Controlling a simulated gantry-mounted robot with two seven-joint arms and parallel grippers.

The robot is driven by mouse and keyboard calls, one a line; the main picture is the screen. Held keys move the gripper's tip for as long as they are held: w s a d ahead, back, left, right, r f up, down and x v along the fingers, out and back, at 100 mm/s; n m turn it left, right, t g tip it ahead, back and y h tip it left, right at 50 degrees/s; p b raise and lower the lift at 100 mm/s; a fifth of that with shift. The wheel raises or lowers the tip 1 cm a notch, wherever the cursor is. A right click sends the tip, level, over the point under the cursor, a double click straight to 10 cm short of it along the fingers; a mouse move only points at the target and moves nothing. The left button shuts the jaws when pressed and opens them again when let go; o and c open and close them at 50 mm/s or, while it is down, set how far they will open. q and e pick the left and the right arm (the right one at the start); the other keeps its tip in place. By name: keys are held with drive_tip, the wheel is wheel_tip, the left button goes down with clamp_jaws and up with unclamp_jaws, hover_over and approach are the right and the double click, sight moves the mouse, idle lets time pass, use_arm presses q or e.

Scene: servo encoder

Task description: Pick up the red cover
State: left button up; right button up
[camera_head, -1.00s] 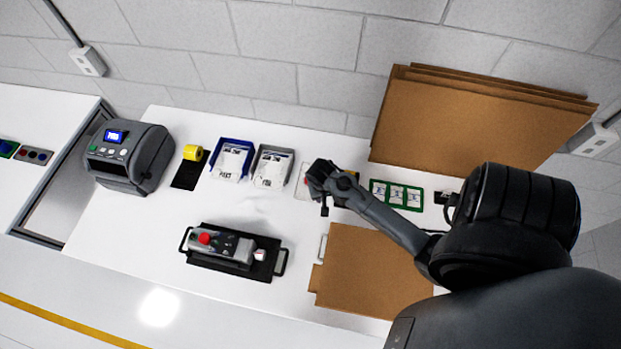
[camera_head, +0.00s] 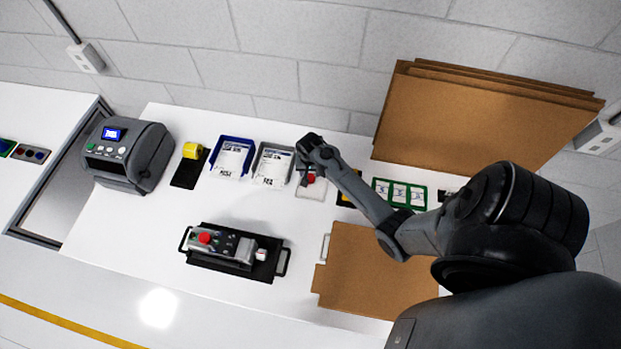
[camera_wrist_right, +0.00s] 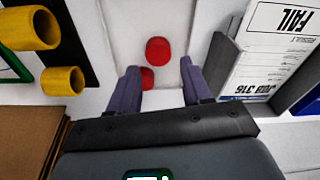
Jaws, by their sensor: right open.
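Two small red covers lie in a pale shallow tray (camera_head: 312,192). In the right wrist view one round red cover (camera_wrist_right: 158,50) lies just beyond my fingertips, and a second red cover (camera_wrist_right: 147,78) shows between the fingers, nearer the left one. In the head view a red cover (camera_head: 310,178) shows just below my right gripper (camera_head: 306,160). My right gripper is open, and its two purple-grey fingers (camera_wrist_right: 160,76) point towards the tray with nothing held. My left gripper is not in view.
Blue (camera_head: 232,158) and grey (camera_head: 271,166) bins with labelled packets stand left of the tray. Yellow cylinders (camera_wrist_right: 62,81) and a green-framed rack (camera_head: 399,193) are on the other side. A device (camera_head: 228,248) sits on a black handled tray. Cardboard (camera_head: 365,270) lies at front right.

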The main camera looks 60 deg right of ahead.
sight(311, 178)
drive_tip(key=shift+d+f, duration=0.2)
drive_tip(key=shift+f, duration=2.25)
drive_tip(key=c, duration=0.8)
drive_tip(key=shift+r, duration=0.15)
